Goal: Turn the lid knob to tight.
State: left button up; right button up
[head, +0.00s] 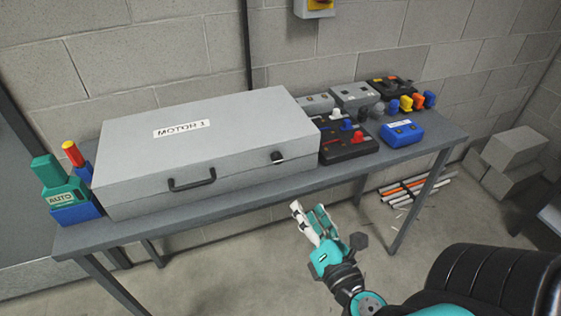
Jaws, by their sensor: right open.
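A large grey case labelled MOTOR 1 (205,150) lies closed on the table. A small dark lid knob (278,157) with a light edge sits on its front right side. Its setting is too small to read. My right gripper (309,210) is in front of the table's front edge, below and to the right of the knob. It is open, empty and apart from the case. My left gripper is not in view.
The grey table (230,196) also holds a black control box (348,150), a blue box (402,134) and several coloured knobs at the right. A green AUTO device (62,190) stands at the left end. Concrete blocks (512,152) lie on the floor at right.

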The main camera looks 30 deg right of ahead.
jog(key=p, duration=0.2)
send_near(279, 161)
jog(key=p+x, duration=0.3)
jog(key=x, duration=0.6)
jog(key=shift+r, duration=0.1)
grip_shut()
